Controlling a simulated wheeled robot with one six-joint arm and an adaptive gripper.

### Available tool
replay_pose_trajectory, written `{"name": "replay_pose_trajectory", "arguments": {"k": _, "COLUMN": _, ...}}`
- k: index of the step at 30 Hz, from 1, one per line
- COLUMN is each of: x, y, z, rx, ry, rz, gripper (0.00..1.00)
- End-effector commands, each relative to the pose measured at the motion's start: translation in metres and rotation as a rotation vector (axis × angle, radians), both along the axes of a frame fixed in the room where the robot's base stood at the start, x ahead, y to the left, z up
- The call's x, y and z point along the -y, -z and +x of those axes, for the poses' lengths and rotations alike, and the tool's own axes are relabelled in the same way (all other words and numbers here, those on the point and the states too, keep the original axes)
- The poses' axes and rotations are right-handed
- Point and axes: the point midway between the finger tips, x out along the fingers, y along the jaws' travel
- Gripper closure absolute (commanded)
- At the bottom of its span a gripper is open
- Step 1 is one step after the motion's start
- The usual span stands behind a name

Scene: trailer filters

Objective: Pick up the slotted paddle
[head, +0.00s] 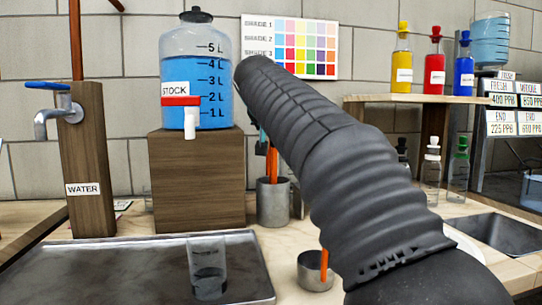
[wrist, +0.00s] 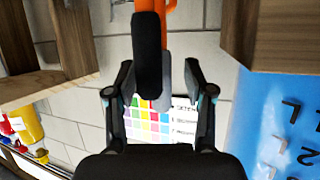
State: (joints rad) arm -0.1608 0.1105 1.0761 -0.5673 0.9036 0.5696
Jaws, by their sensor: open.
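An orange-handled tool (head: 272,165) stands in a metal cup (head: 272,207) behind my arm in the head view. Another orange handle (head: 324,262) rises from a nearer metal cup (head: 313,276), partly hidden by my arm. I cannot tell which is the slotted paddle; no slots show. In the wrist view my gripper (wrist: 158,78) is open, its fingers apart. An orange and black tool (wrist: 147,58) shows between the fingertips from the top edge, with no visible grip on it. My arm hides most of the gripper in the head view.
A blue stock tank (head: 200,85) stands on a wooden block (head: 197,180) left of my arm. A metal tray (head: 120,275) holds a clear beaker (head: 207,270). Small bottles (head: 432,170) and a sink (head: 500,232) lie to the right. A colour chart (head: 333,45) is on the wall.

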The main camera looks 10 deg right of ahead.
Motion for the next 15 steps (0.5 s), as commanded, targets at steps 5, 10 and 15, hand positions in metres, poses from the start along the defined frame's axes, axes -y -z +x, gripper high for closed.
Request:
{"name": "replay_pose_trajectory", "arguments": {"k": 5, "x": 0.006, "y": 0.010, "z": 0.021, "rx": -0.001, "ry": 0.001, "rz": 0.000, "gripper": 0.47}}
{"name": "replay_pose_trajectory", "arguments": {"k": 10, "x": 0.007, "y": 0.011, "z": 0.023, "rx": -0.001, "ry": -0.001, "rz": 0.001, "gripper": 0.47}}
{"name": "replay_pose_trajectory", "arguments": {"k": 15, "x": 0.007, "y": 0.011, "z": 0.023, "rx": -0.001, "ry": 0.000, "rz": 0.000, "gripper": 0.70}}
